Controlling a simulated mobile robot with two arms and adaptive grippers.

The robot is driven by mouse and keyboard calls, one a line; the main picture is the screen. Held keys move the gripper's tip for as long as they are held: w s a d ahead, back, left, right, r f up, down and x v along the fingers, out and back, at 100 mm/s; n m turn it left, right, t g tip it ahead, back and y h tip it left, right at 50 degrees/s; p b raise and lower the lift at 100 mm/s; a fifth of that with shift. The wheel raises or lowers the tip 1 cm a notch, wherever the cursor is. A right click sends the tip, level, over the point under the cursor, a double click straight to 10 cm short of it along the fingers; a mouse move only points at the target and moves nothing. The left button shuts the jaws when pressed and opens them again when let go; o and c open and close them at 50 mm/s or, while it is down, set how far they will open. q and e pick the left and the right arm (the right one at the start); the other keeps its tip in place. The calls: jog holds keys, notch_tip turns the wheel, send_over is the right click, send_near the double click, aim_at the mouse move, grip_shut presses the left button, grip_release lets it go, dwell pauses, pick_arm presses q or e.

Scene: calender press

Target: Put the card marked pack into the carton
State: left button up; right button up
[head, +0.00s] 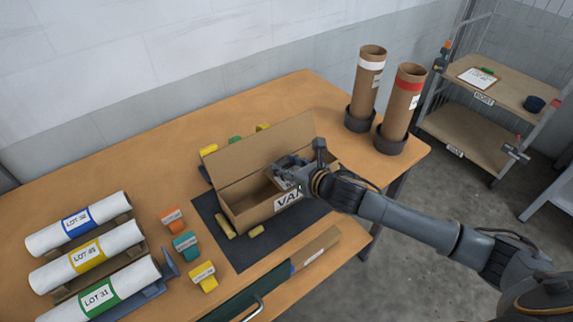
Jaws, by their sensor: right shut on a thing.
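The open brown carton (248,215) stands on a dark mat on the wooden table, its lid raised at the back and a white label with partly hidden lettering on its front. My right gripper (283,170) reaches in from the right and is at the right part of the carton's opening. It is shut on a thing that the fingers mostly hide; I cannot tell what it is. No card with readable pack lettering shows. My left gripper is not in view.
White rolls with lot labels (85,252) lie in a rack at left. Orange, teal (185,243) and yellow labelled blocks stand beside the mat (243,257). Two cardboard tubes (402,100) stand in dark bases at the table's right. A shelf cart (480,130) is beyond.

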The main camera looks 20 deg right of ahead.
jog(key=shift+r, duration=0.1)
jog(key=o, duration=1)
jog(key=v, duration=1.2)
